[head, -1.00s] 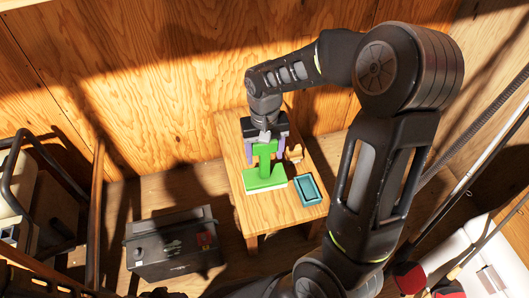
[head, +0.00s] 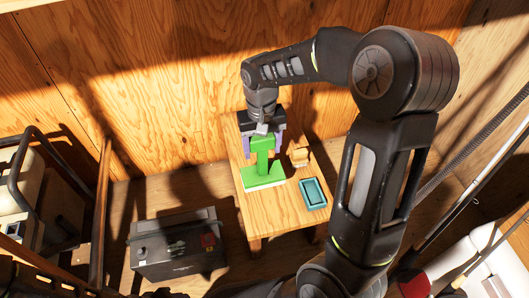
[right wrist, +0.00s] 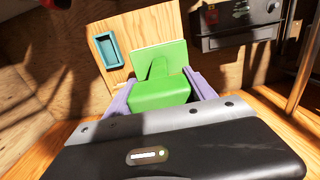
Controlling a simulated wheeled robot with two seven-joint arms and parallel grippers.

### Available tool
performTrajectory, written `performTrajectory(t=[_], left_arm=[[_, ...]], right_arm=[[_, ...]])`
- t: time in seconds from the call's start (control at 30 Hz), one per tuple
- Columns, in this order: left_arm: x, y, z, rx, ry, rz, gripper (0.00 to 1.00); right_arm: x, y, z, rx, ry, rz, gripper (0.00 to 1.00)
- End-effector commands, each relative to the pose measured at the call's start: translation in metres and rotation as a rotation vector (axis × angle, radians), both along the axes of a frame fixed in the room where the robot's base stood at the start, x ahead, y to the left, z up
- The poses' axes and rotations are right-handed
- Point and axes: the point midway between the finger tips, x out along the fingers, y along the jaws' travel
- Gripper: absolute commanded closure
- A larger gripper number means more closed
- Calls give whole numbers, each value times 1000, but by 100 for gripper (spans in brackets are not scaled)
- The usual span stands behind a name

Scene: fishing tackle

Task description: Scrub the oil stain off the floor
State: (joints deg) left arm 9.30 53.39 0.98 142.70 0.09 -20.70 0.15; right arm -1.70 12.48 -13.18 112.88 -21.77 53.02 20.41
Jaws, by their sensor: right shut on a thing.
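A green scrub brush (head: 263,175) with an upright handle and a pale underside is over the small wooden table. My right gripper (head: 263,143), with purple fingers, is shut on the top of its handle from above. In the right wrist view the green handle (right wrist: 160,94) sits between the purple fingers. I cannot tell whether the brush touches the table top or is just above it. I cannot make out the oil stain on the floor in these views. My left gripper is not in view.
The wooden table (head: 275,215) also holds a teal tray (head: 314,193) and a small tan wooden object (head: 299,154). A dark box (head: 178,245) stands on the floor left of it. A plywood wall (head: 150,90) rises behind. Metal frames stand at far left.

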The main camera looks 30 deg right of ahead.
Motion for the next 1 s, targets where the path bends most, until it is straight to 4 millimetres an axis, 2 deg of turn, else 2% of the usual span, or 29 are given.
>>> performTrajectory(t=[0.17,0.4,0.53,0.7,1.0], left_arm=[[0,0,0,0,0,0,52],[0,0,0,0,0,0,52],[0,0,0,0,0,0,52],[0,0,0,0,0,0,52],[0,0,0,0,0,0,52]], right_arm=[[36,24,29,-6,-4,84,80],[80,72,78,-3,-4,223,80],[91,94,96,2,-3,278,80],[98,110,110,6,-2,317,80],[99,113,113,8,-1,325,80]])
